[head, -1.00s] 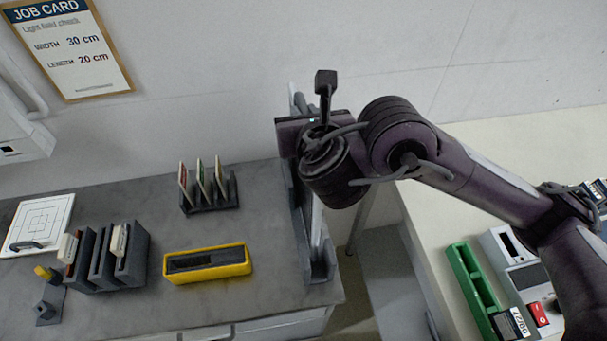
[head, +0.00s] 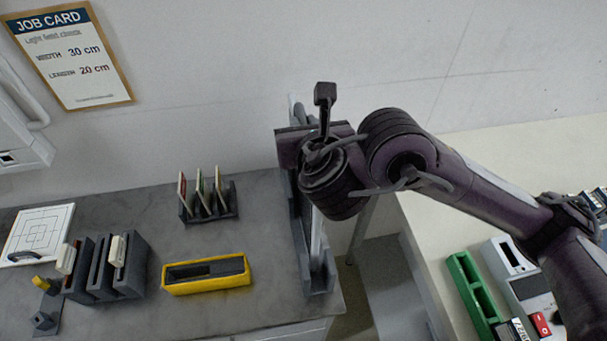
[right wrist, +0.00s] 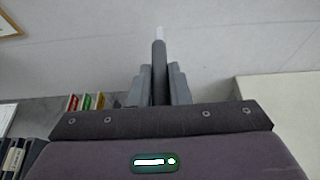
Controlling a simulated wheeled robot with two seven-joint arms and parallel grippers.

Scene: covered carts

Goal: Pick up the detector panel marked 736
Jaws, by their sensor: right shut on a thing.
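A thin upright panel (right wrist: 159,62) shows edge-on between the two grey fingers of my right gripper (right wrist: 159,88) in the right wrist view. The gripper is shut on it. In the head view the panel's pale edge (head: 317,238) stands in a tall grey rack (head: 322,280) at the right end of the dark counter. I cannot see the number 736 on any face. My left gripper is not in view.
Left on the counter (head: 240,310) stand a small rack of cards (head: 208,212), a yellow tray (head: 178,288), grey holders (head: 130,284) and a white board (head: 40,232). A gap separates it from the pale right counter (head: 480,180), which bears a green tray (head: 470,295).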

